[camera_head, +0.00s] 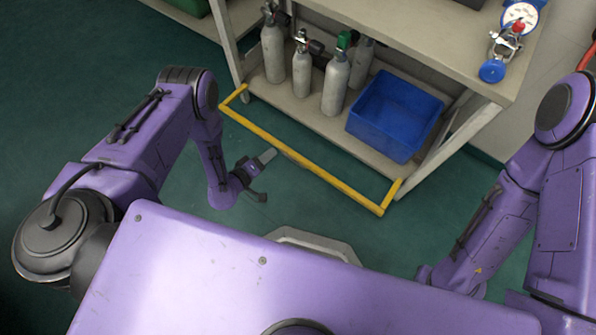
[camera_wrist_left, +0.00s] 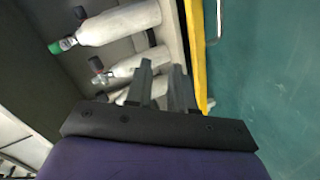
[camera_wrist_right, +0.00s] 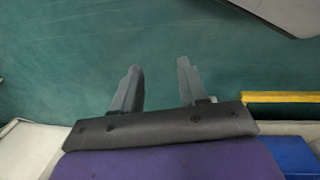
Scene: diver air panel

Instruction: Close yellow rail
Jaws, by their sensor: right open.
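The yellow rail (camera_head: 300,161) is a U-shaped bar that stands out low in front of the lower shelf. Its two short ends reach back to the cart's front legs. My left gripper (camera_head: 264,176) is just in front of the long bar, left of its middle. In the left wrist view its fingers (camera_wrist_left: 162,88) are a narrow gap apart with nothing seen between them, and the rail (camera_wrist_left: 196,55) runs beside the right-hand finger. My right gripper (camera_wrist_right: 157,88) is open and empty over the green floor; the rail's end (camera_wrist_right: 285,97) shows to its right.
The cart's lower shelf (camera_head: 290,106) holds several grey cylinders (camera_head: 336,85) and a blue crate (camera_head: 395,118) behind the rail. A gauge with a blue knob (camera_head: 491,70) sits on the top. The green floor (camera_head: 330,215) before the rail is mostly clear.

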